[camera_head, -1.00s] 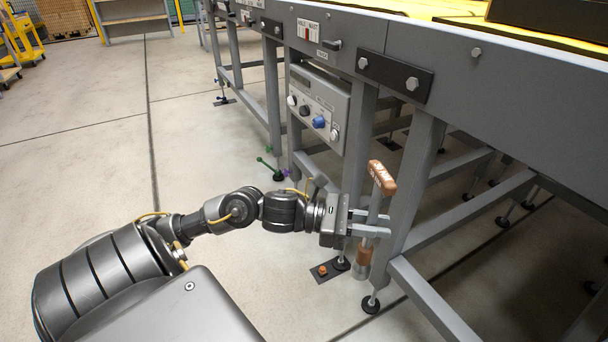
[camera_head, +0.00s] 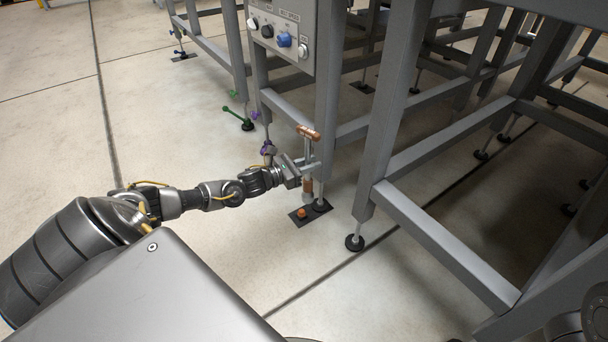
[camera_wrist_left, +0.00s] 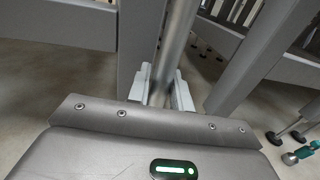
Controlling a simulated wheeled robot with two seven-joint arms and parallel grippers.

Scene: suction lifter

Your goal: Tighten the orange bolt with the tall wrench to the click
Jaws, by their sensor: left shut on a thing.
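The tall wrench (camera_head: 309,132) has a copper-brown crossbar on top, a grey shaft and a brown sleeve above its lower end. My left gripper (camera_head: 312,168) is shut on its shaft and holds it roughly upright. In the left wrist view the grey shaft (camera_wrist_left: 177,40) runs between the fingers (camera_wrist_left: 161,86). The orange bolt (camera_head: 301,213) stands on a dark floor plate (camera_head: 318,221). The wrench's lower end appears just above and slightly right of the bolt, apart from it in the picture. My right gripper is out of view.
A grey table leg (camera_head: 328,95) stands close behind the wrench, its black foot on the plate. Another leg (camera_head: 388,130) stands to the right. A control box (camera_head: 283,30) hangs above. A green-handled part (camera_head: 235,117) is farther left.

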